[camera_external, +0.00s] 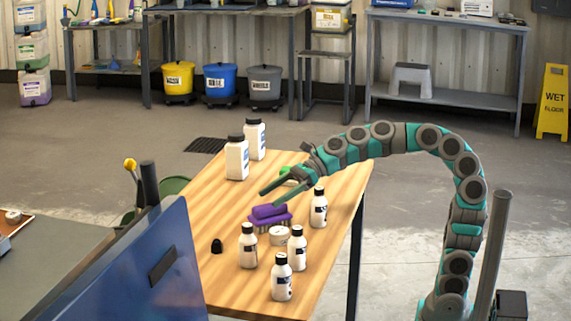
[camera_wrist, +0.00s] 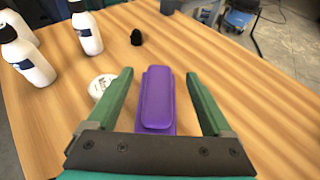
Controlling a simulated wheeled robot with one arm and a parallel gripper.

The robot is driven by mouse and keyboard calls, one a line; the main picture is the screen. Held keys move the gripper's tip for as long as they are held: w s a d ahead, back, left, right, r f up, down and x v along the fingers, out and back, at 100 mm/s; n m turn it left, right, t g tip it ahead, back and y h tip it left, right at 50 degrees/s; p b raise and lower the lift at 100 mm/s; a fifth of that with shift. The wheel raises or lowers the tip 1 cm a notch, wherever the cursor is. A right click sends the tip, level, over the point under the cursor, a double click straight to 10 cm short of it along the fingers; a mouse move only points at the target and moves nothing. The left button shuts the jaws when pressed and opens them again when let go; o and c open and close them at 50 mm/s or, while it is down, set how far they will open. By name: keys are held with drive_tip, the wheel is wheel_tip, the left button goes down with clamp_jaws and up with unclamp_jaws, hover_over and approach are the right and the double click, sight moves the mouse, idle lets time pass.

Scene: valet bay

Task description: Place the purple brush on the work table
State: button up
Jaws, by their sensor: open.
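The purple brush (camera_external: 268,216) lies on the wooden work table (camera_external: 198,208), near its middle. In the wrist view the purple brush (camera_wrist: 158,98) lies lengthwise between my two green fingers. My gripper (camera_external: 272,182) is open, just above and behind the brush in the external view. In the wrist view my gripper (camera_wrist: 157,82) has clear gaps between each finger and the brush. The brush's near end is partly hidden by the gripper body.
Several small white bottles (camera_external: 248,247) and a round white tin (camera_external: 278,235) stand close to the brush. Two larger white bottles (camera_external: 237,160) stand at the table's far end. A small black object (camera_external: 217,245) lies left of the brush.

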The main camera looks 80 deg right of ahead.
sight(266, 206)
wheel_tip(266, 206, down, 3)
drive_tip(key=shift+r+b, duration=0.1)
drive_tip(key=shift+b, duration=0.2)
drive_tip(key=x, duration=0.2)
drive_tip(key=shift+w+a+r, duration=0.1)
drive_tip(key=shift+w+a, duration=0.25)
clamp_jaws()
